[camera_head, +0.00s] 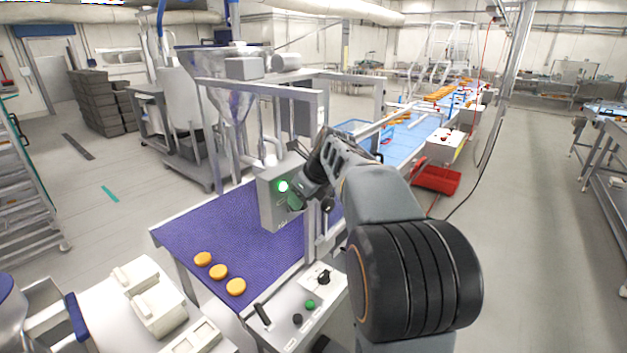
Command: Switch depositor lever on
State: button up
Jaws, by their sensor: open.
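A grey control box (270,204) stands at the far right side of the purple belt, below the depositor's steel hopper (228,105). A round lamp (283,186) on its face glows pale green. My arm reaches in from the lower right, and my gripper (298,201) is at the right part of this box face. The gripper is open; its fingers are small and dark here, and I cannot tell whether they touch the box. No lever shows clearly on the box; the gripper and wrist cover part of its face.
The purple belt (200,232) carries 3 orange rounds (218,271) at its near end. A front panel (290,318) has a black handle, a green button and dark knobs. A steel frame post stands close to my wrist. A red crate (437,179) lies on the floor at right.

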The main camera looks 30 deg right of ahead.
jog(key=v, duration=1.1)
jog(key=shift+b, duration=0.35)
jog(key=shift+f, duration=0.15)
jog(key=s+a+f+n+h, duration=0.15)
jog(key=s+f+n, duration=0.25)
jog(key=f+n, duration=1)
jog(key=s+a+f+n+b, duration=0.3)
jog(key=s+a+f+n, duration=0.5)
jog(key=n, duration=0.8)
jog(key=s+a+h, duration=0.1)
jog(key=s+a, duration=0.2)
jog(key=s, duration=0.2)
jog(key=shift+a+f+n, duration=0.2)
jog(key=shift+f+n, duration=0.05)
jog(key=shift+n, duration=0.15)
